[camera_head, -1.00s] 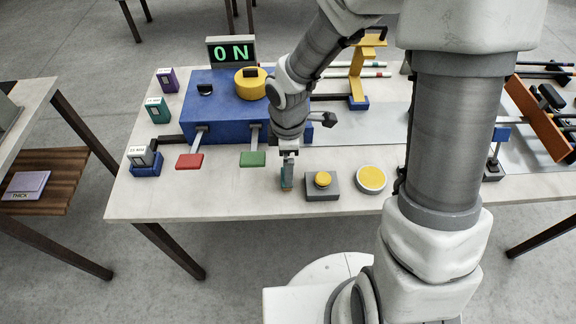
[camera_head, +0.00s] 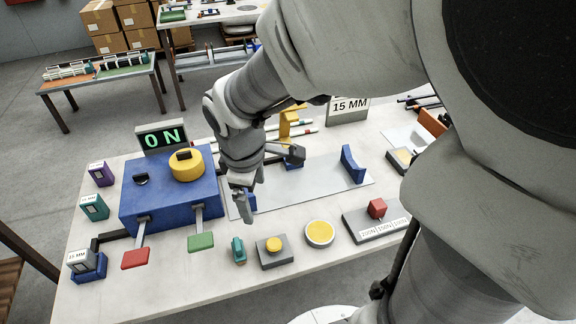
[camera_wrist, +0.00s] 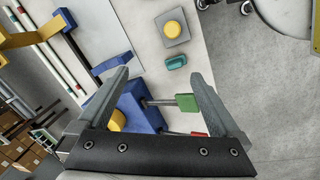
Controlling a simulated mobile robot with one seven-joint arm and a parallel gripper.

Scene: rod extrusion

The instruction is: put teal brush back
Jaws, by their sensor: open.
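The teal brush (camera_head: 238,250) is on the white table near its front edge, between the green pedal (camera_head: 200,241) and the grey block with a yellow button (camera_head: 274,251). The brush also shows in the wrist view (camera_wrist: 176,62), apart from both fingers. My gripper (camera_head: 247,205) is above the table, behind and above the brush, in front of the blue machine's right side. In the wrist view its two fingers (camera_wrist: 160,80) are spread wide with nothing held between them.
The blue machine (camera_head: 150,205) has a yellow knob, an ON sign and a red pedal (camera_head: 135,258). A round yellow pad (camera_head: 319,234) and a grey base with a red block (camera_head: 377,209) lie to the right. A grey plate (camera_head: 290,190) lies behind.

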